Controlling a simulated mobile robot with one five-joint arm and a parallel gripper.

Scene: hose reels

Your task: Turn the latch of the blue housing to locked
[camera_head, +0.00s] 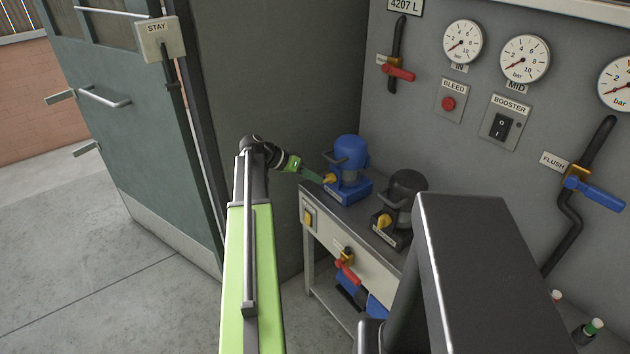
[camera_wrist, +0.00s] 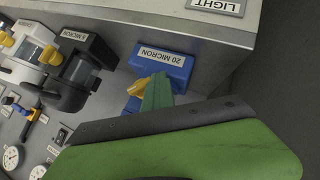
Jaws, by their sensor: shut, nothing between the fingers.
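The blue housing (camera_head: 349,156) stands on the left part of the bench, with a yellow latch (camera_head: 329,179) low on its left front. In the wrist view its blue base (camera_wrist: 172,66) carries a "20 MICRON" label, and the yellow latch (camera_wrist: 134,88) shows beside my fingers. My gripper (camera_head: 318,179) is shut and empty, its teal fingertips at the latch. In the wrist view my gripper (camera_wrist: 158,88) covers part of the latch and housing. I cannot tell whether the fingertips touch the latch.
A black housing (camera_head: 405,196) with its own yellow latch (camera_head: 384,220) stands to the right on the bench (camera_head: 343,217). Behind is a grey wall with gauges (camera_head: 525,58) and valves. A green door (camera_head: 130,110) stands at the left. The floor there is clear.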

